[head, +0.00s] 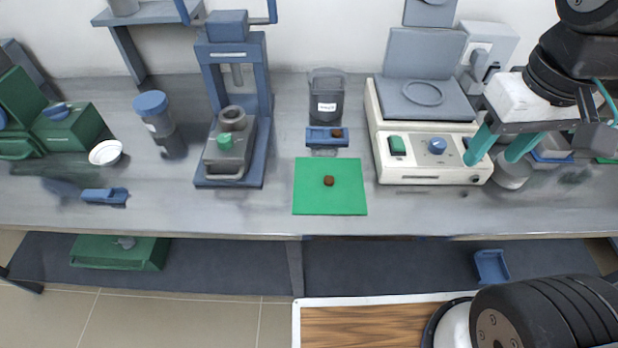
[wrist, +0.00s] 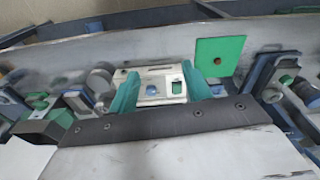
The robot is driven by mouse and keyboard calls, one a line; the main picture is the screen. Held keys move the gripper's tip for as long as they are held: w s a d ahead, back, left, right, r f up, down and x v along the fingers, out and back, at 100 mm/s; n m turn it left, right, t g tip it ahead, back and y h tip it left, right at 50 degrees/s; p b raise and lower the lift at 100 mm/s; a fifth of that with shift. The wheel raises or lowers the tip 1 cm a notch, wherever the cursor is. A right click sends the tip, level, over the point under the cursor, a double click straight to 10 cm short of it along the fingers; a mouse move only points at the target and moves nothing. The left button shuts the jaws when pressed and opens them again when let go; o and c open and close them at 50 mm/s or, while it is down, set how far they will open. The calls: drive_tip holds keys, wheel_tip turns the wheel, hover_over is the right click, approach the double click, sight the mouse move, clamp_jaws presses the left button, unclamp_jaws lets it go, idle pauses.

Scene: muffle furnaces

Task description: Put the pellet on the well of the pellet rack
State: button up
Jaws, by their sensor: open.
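A small brown pellet (head: 328,180) lies on the green mat (head: 310,200) near the front of the bench. The pellet (wrist: 217,61) and the mat (wrist: 232,46) also show at upper right in the wrist view. The blue pellet rack (head: 318,136) sits just behind the mat, with another brown pellet (head: 337,132) at its right end. My gripper (head: 492,158) is to the right of the mat, above the right end of the white hot-plate-like instrument. Its two teal fingers are spread wide with nothing between them, also in the wrist view (wrist: 160,88).
The white instrument (head: 425,160) stands between my gripper and the mat. A dark beaker (head: 326,98) stands behind the rack. A blue press (head: 262,140) stands left of the mat. The bench front (head: 400,215) before the mat and instrument is clear.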

drive_tip(key=w+a+f+n, duration=0.4)
drive_tip(key=w+a, duration=0.2)
drive_tip(key=w, duration=0.3)
drive_tip(key=n+g, duration=0.1)
drive_tip(key=n, duration=0.4)
approach(329, 179)
drive_tip(key=shift+w+d+f, duration=0.1)
drive_tip(key=shift+w+d, duration=0.05)
drive_tip(key=shift+w, duration=0.25)
drive_tip(key=f, duration=0.7)
drive_tip(key=shift+s+f, duration=0.1)
drive_tip(key=shift+s, duration=0.15)
drive_tip(key=shift+f, duration=0.4)
drive_tip(key=shift+c, duration=0.3)
clamp_jaws()
